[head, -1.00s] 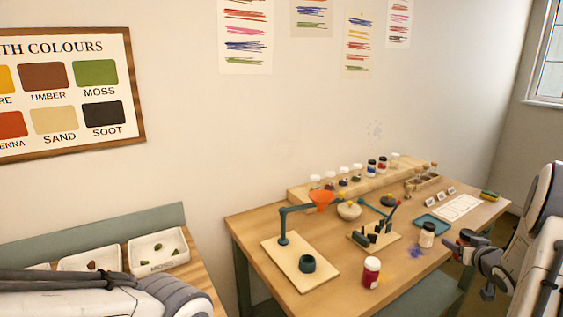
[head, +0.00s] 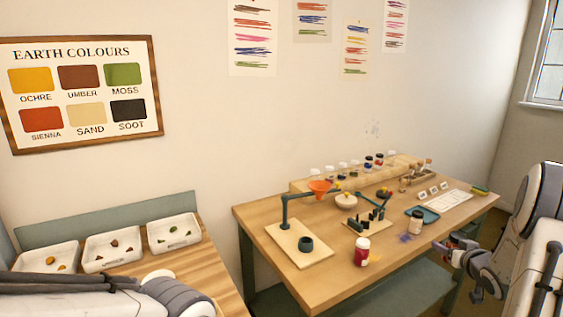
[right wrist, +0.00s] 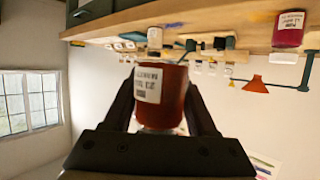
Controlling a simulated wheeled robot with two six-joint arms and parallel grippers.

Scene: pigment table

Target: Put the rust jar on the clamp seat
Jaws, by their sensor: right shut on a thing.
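My right gripper (head: 446,248) is at the table's right front edge in the head view. In the right wrist view, my right gripper (right wrist: 160,95) is shut on a rust-brown jar (right wrist: 173,98) with a white printed label, its fingers on either side. In the head view the held jar is small and hard to make out. A dark teal round seat (head: 306,244) stands on a pale board (head: 287,238) beside a teal stand carrying an orange funnel (head: 319,186); I cannot tell for sure that it is the clamp seat. My left gripper is out of view.
A red jar with a white lid (head: 362,252) stands near the table's front edge. A small rack (head: 369,222) with dark upright pieces is mid-table. Several jars line the back shelf (head: 400,167).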

